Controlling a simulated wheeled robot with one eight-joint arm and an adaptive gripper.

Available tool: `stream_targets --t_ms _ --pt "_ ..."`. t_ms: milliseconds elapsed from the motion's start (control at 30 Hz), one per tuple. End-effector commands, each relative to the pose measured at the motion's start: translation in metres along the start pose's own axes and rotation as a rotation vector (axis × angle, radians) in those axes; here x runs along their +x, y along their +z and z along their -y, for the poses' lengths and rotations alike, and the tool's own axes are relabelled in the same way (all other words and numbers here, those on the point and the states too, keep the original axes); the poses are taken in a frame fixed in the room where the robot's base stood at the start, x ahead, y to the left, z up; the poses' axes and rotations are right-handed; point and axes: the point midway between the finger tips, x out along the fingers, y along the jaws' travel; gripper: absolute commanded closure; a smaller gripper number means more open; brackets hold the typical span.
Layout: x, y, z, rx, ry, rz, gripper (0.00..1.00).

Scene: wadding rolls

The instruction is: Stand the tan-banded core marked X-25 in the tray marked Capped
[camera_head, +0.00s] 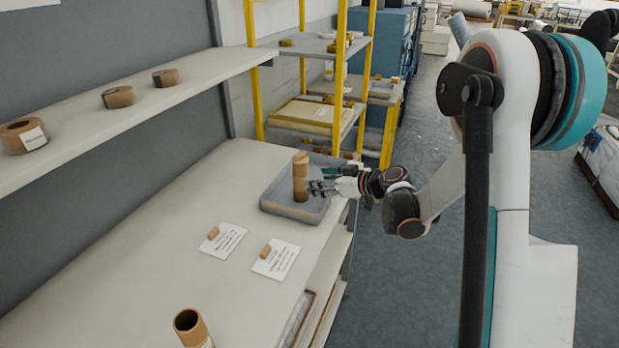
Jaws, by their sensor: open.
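A brown cardboard core (300,180) stands upright in the grey tray (275,207) at the far end of the table. Its upper part looks lighter tan, and its mark cannot be read. My gripper (318,187) is open at the right side of this core, with its fingertips close to it; whether they touch cannot be told. No label on the tray can be read from here. Another brown core (191,328) with an open top and a white label stands at the near edge of the view, partly cut off.
Two white cards (222,240) (276,259), each with a small tan piece on it, lie on the table (130,265) before the tray. Several short brown rolls (24,135) sit on the wall shelf (70,110). A yellow-post rack (345,90) stands behind the tray.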

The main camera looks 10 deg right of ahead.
Motion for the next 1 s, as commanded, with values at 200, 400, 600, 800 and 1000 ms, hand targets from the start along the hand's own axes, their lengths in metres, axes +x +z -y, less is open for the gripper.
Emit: stream_targets --t_ms 200,400,600,800,1000 --pt "-0.023 0.000 -0.001 -0.001 0.001 0.000 0.43" --pt "-0.026 0.000 0.000 -0.001 -0.001 0.000 0.43" --pt "-0.026 0.000 0.000 0.000 -0.001 0.001 0.43" --pt "-0.036 -0.016 0.017 0.043 -0.005 0.047 0.43" --pt "-0.067 -0.048 0.061 0.163 0.011 0.175 0.43"
